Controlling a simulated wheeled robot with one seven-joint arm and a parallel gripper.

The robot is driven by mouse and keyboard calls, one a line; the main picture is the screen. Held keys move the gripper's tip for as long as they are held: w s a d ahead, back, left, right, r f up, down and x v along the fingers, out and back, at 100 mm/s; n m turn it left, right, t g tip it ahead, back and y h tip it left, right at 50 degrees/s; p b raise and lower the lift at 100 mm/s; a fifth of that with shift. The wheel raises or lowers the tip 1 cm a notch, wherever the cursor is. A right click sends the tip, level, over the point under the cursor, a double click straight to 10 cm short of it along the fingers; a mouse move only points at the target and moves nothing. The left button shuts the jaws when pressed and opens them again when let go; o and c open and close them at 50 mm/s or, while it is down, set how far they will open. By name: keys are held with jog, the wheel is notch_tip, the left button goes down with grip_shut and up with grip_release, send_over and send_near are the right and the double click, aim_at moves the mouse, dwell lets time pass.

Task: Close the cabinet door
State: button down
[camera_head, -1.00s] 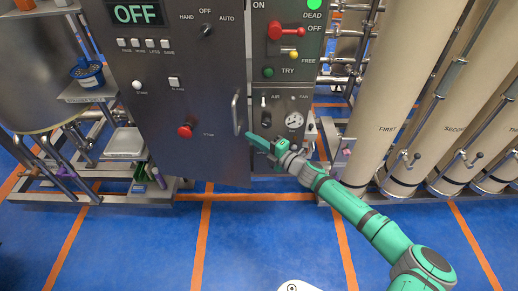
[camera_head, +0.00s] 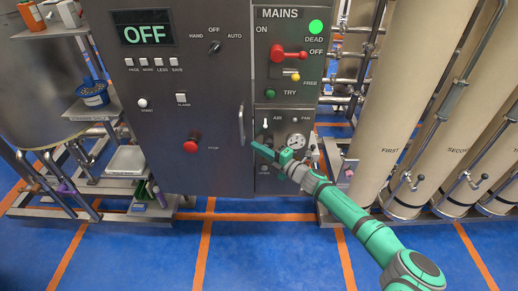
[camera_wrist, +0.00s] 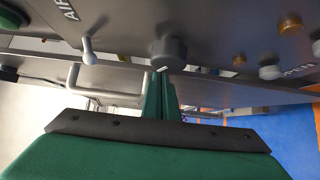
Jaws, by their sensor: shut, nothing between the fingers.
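The cabinet door (camera_head: 185,100) is a tall grey panel with an OFF display, small buttons and a red stop knob. Its upright bar handle (camera_head: 241,124) is near its right edge. The door looks flush, or nearly so, with the fixed MAINS panel (camera_head: 285,110) on its right; a small remaining gap cannot be ruled out. My green gripper (camera_head: 256,146) is shut and empty, its tips just right of the handle near the seam. Whether it touches the door is unclear. In the wrist view the shut fingers (camera_wrist: 162,97) are beside the handle (camera_wrist: 105,90).
The AIR/FAN panel with a gauge (camera_head: 296,141) is behind my gripper. Tall beige columns (camera_head: 375,100) with pipes stand at right. A tank (camera_head: 40,90) and a steel frame with a tray (camera_head: 127,160) are at left. The blue floor in front is clear.

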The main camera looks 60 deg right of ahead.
jog(key=shift+s, duration=0.1)
jog(key=s+a, duration=0.1)
jog(key=s, duration=0.9)
jog(key=shift+s+a, duration=0.25)
jog(key=shift+a, duration=0.15)
jog(key=s+a+f+m+g+y, duration=0.15)
jog(key=s+a+f, duration=0.4)
jog(key=a, duration=0.65)
jog(key=s+a+f+m+g+y, duration=0.1)
jog(key=s+a+f+m, duration=0.35)
jog(key=a, duration=0.65)
jog(key=s+a+f+m+g+y, duration=0.1)
jog(key=s+a+f, duration=0.55)
jog(key=a, duration=0.55)
jog(key=a+r+m, duration=0.4)
jog(key=a, duration=0.9)
jog(key=a+r+m+t, duration=0.1)
jog(key=a+r+m, duration=0.4)
jog(key=a, duration=0.8)
jog(key=shift+a+r, duration=0.25)
